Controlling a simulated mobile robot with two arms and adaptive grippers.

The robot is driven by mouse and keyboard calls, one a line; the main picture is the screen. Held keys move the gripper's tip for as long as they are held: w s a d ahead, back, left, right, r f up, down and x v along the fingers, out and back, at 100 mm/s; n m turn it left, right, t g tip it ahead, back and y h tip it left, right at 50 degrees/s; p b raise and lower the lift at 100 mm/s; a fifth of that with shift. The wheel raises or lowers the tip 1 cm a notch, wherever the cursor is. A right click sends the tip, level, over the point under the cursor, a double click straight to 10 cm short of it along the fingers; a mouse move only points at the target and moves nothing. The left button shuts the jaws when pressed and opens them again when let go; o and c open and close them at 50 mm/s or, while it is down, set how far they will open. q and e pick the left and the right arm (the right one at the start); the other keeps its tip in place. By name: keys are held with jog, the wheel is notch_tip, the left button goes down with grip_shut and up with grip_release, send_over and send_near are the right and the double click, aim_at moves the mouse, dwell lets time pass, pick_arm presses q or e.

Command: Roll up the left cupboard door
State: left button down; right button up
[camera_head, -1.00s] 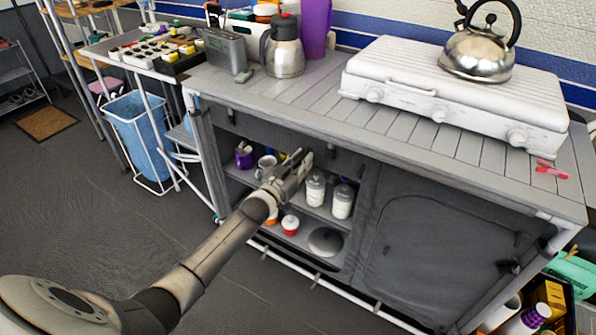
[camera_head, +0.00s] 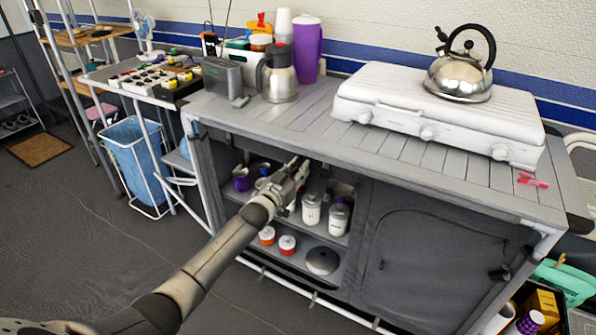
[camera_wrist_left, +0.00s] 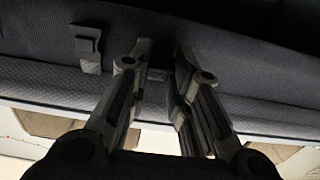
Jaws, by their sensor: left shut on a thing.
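The left cupboard door is dark grey fabric (camera_head: 343,176) gathered along the top of the left opening, under the counter edge. The opening below it shows open shelves. My left gripper (camera_head: 299,168) is at this top edge, in front of the upper shelf. In the left wrist view its fingers (camera_wrist_left: 160,55) are close together against the dark fabric (camera_wrist_left: 250,45), shut on a small part of it. Exactly which part is hidden between the fingers. A small strap tab (camera_wrist_left: 87,48) hangs to their left. My right gripper is not in view.
White canisters (camera_head: 311,209) and a purple mug (camera_head: 241,180) stand on the upper shelf, near my arm. Small jars (camera_head: 287,244) are below. The right cupboard door (camera_head: 430,265) is closed. A stove (camera_head: 440,112) with a kettle (camera_head: 462,78) stands on the counter.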

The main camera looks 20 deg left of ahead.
pick_arm(q)
jog(key=c, duration=1.5)
grip_release()
jog(key=shift+r, duration=0.4)
jog(key=shift+o, duration=0.9)
jog(key=shift+f, duration=0.2)
jog(key=s+a, duration=0.1)
jog(key=s, duration=1.1)
